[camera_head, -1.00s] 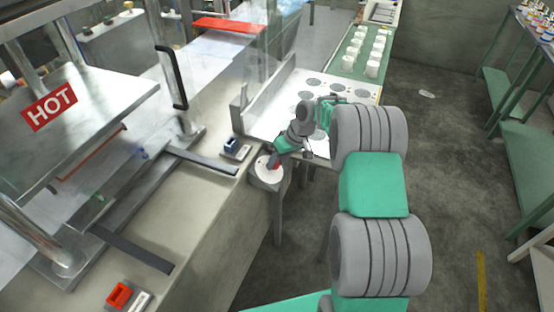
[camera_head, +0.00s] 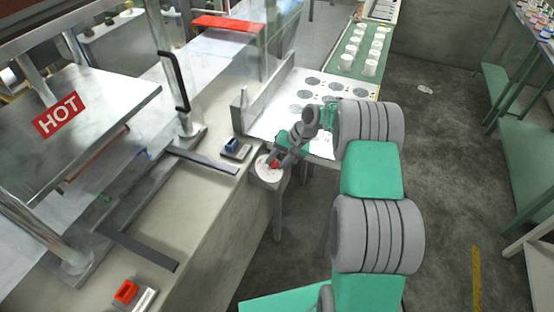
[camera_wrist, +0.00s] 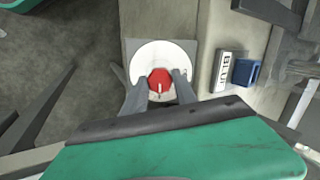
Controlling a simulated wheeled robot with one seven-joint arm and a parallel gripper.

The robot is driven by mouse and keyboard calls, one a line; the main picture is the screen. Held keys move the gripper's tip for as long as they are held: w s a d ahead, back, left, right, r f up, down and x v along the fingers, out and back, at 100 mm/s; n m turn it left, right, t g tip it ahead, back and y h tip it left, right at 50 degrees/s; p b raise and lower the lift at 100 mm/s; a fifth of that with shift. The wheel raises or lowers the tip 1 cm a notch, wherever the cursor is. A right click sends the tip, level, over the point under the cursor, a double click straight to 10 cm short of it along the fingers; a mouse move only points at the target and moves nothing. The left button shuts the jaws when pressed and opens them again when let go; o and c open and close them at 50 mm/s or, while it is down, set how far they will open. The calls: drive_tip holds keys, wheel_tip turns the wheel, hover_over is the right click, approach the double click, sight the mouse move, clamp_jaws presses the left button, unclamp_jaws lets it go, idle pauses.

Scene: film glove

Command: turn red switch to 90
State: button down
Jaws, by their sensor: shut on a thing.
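The red switch (camera_wrist: 160,80) is a red knob with a pale pointer mark, in the middle of a round white dial (camera_wrist: 146,54) on a grey box. In the wrist view, the pale mark points toward my gripper. In the head view, the red switch (camera_head: 273,163) shows on its white dial (camera_head: 264,175) at the end of the bench. My gripper (camera_wrist: 158,87) is shut on the red switch, one finger on each side of it. It also shows in the head view (camera_head: 275,162). The dial's figures are too small to read.
A press with a HOT sign (camera_head: 60,115) stands left. A red rocker switch (camera_head: 127,292) sits at the near left.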

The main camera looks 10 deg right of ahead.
idle(0.4)
drive_tip(key=c, duration=1)
unclamp_jaws()
drive_tip(key=b+v, duration=0.1)
drive_tip(key=v, duration=0.6)
drive_tip(key=shift+d+r, duration=0.15)
drive_tip(key=shift+r, duration=0.2)
drive_tip(key=shift+s, duration=0.1)
